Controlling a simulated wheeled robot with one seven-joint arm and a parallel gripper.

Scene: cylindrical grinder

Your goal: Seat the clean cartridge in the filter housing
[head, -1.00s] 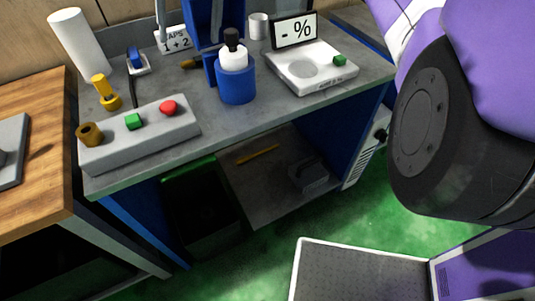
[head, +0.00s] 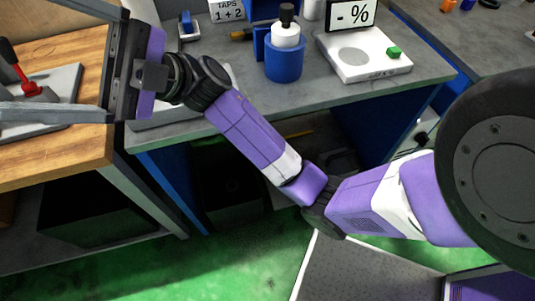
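My gripper (head: 45,58) is at the upper left of the head view, pointing left above the wooden bench top. Its two fingers stand wide apart, with nothing seen held between them; their tips run out of the picture. I cannot make out a clean cartridge or a filter housing for certain in this view. A blue cup (head: 284,65) on the grey bench holds a white bottle (head: 285,36) with a dark cap. I cannot tell whether either belongs to the task.
A red-handled piece (head: 32,86) on a grey plate shows between my fingers, on the wooden bench (head: 55,165). The grey bench (head: 340,92) carries a scale (head: 368,58) with a "- %" display. My arm hides part of its left end. Green floor lies in front.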

